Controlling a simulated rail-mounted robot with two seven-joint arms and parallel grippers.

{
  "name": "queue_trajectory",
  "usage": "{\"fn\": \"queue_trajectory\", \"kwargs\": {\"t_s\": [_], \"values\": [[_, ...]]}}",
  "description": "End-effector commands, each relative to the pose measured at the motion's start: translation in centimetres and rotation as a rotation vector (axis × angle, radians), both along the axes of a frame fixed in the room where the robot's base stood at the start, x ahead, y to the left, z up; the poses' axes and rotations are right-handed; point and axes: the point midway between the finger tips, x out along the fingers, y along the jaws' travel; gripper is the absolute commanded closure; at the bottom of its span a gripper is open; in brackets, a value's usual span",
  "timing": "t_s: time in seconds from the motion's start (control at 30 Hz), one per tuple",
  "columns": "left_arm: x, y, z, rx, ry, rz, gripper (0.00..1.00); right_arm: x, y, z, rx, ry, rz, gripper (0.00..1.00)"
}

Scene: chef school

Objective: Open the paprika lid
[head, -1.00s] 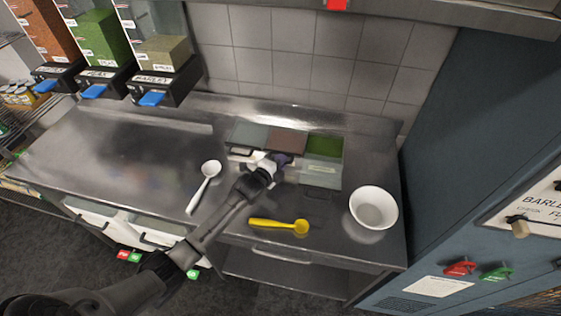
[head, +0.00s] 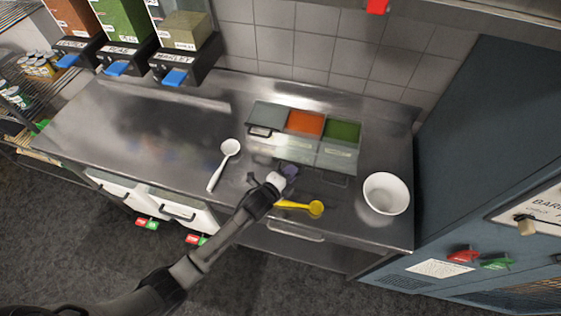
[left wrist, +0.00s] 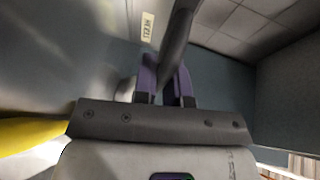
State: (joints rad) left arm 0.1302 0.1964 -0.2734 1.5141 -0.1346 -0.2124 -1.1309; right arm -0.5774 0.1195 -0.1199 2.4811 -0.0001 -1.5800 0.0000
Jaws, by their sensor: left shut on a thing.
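The spice container stands on the steel counter with three compartments in a row. The middle one holds orange-red powder (head: 305,122) and is uncovered. Its grey lid (head: 296,151) lies on the front side of the powder. My left gripper (head: 287,173) is at that lid's front edge. In the left wrist view the purple fingers (left wrist: 165,82) are shut on a dark bar-like handle (left wrist: 180,32). A small label (left wrist: 147,27) shows beyond it. The right compartment shows green contents (head: 342,131). The left compartment is covered by a grey lid (head: 268,115). My right gripper is not in view.
A white spoon (head: 229,150) lies left of the container. A yellow spoon (head: 314,208) lies in front, close to my left wrist. A white bowl (head: 386,194) stands at right. Dispensers with blue levers (head: 175,78) stand at the back left. The left counter is clear.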

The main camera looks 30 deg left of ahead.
Motion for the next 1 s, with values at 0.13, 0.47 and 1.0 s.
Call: {"fn": "queue_trajectory", "kwargs": {"t_s": [0.13,0.47,1.0], "values": [[0.0,0.2,-0.1,0.001,0.001,0.002,1.0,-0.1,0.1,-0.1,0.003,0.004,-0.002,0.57],[0.0,0.1,-0.1,0.0,0.0,0.002,0.65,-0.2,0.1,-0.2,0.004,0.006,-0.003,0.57],[-3.2,0.7,0.5,0.002,0.001,0.001,0.63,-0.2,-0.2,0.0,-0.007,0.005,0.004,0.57]]}}
